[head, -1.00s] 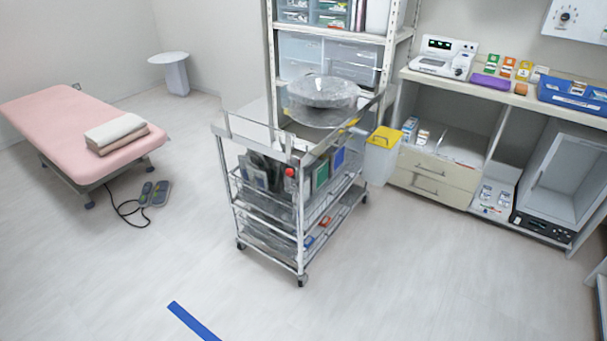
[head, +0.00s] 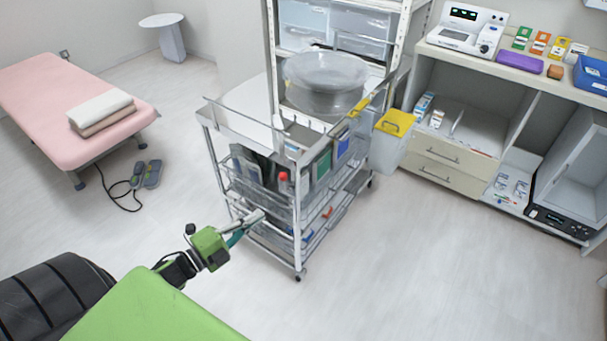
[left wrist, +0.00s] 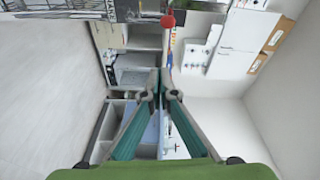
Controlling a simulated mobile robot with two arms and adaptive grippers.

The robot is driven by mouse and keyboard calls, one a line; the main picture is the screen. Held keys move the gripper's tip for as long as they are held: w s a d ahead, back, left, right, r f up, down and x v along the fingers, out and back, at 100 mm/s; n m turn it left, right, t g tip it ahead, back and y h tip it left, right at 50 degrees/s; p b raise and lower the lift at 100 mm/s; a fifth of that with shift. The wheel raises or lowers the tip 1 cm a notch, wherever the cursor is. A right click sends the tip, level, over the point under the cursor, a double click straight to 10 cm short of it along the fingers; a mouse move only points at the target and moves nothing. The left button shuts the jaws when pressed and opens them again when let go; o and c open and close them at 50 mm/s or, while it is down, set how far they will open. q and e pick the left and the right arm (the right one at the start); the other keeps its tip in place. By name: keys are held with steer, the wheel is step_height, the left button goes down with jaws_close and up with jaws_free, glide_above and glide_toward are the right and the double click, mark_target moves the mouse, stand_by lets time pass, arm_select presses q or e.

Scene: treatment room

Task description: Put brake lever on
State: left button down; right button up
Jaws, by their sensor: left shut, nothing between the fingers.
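The steel trolley (head: 297,250) stands on casters in the middle of the head view. A lever with a red knob (head: 283,177), apparently the brake lever, shows at its near side; the lower part of the lever is hard to make out. In the left wrist view the red knob (left wrist: 168,21) sits on a thin rod beyond my fingertips. My left gripper (head: 258,217) is shut and empty, low in front of the trolley's near side, below the red knob. It also shows in the left wrist view (left wrist: 160,78), apart from the knob. My right gripper is not in view.
A yellow-lidded bin (head: 394,125) hangs at the trolley's right. A pink treatment bed (head: 40,110) with folded towels (head: 100,112) and a foot pedal (head: 150,174) are at left. Shelves and a cabinet (head: 450,165) stand behind. The floor right of the trolley is clear.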

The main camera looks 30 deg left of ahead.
arm_select(q)
steer(key=shift+w+d+r+m+h, duration=0.15)
steer(key=shift+r+m, duration=0.05)
steer(key=shift+r, duration=0.2)
steer(key=shift+w+d+r+m+h, duration=0.1)
steer(key=shift+d+r+m+h, duration=0.1)
steer(key=shift+r, duration=0.2)
steer(key=w+b, duration=0.5)
steer(key=w, duration=0.6)
steer(key=shift+w+a, duration=0.25)
steer(key=shift+w, duration=0.1)
steer(key=shift+a+n, duration=0.1)
steer(key=shift+n, duration=0.2)
